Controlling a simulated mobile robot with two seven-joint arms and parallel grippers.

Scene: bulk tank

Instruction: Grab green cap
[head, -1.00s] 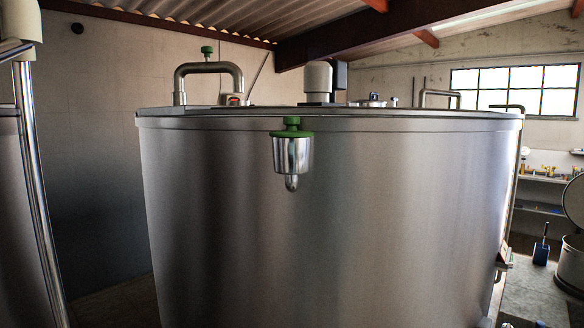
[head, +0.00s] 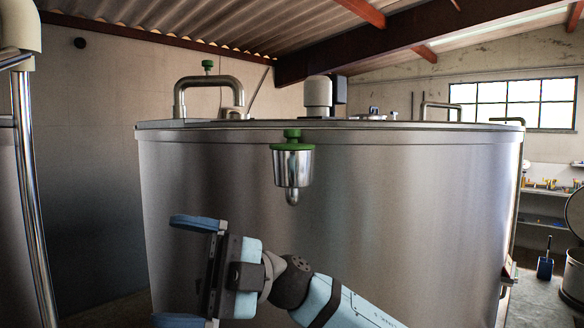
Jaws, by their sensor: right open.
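The green cap (head: 292,141) sits on top of a shiny metal cup (head: 293,168) fixed to the front wall of the large steel tank (head: 400,190), just below its rim. A smaller green knob (head: 207,65) tops the bent pipe on the tank's lid at the left. My right gripper (head: 180,270) is open and empty in front of the tank. It is below and to the left of the green cap, with its fingers pointing left and spread wide. It is apart from the cap. My left gripper does not show.
A bent steel pipe (head: 207,82) and a motor housing (head: 318,95) stand on the tank's top. A vertical steel pipe (head: 32,190) is at the left. A shelf (head: 545,192), a blue dustpan (head: 545,266) and an open vessel (head: 574,275) are at the right.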

